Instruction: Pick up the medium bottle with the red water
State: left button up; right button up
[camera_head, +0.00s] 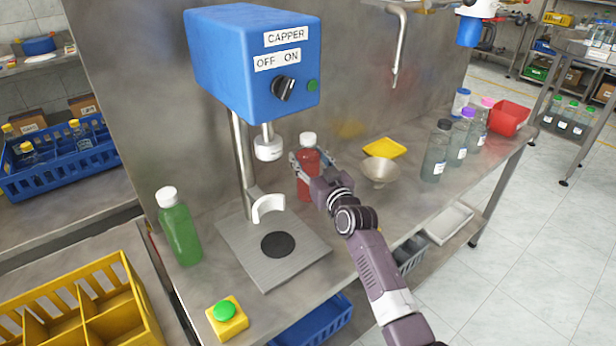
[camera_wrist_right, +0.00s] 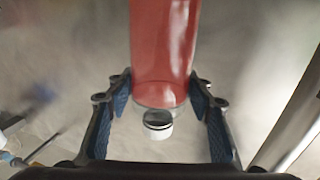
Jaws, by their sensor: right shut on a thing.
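The bottle with red water (camera_head: 306,181) has a white cap and stands upright on the metal bench, right of the capper (camera_head: 250,60); I cannot tell whether its base touches the bench. My right gripper (camera_head: 314,163) is shut on the upper part of this bottle. In the right wrist view the red bottle (camera_wrist_right: 163,45) lies between the two blue-padded fingers of the right gripper (camera_wrist_right: 160,90), with its white cap toward the palm. My left gripper is not in view.
A green bottle (camera_head: 179,228) stands left of the capper's base plate (camera_head: 290,262). Several clear bottles and a red bin (camera_head: 509,118) stand farther right. A green button (camera_head: 225,311) is at the front.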

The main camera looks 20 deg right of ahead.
grip_shut()
jog(key=shift+r, duration=0.2)
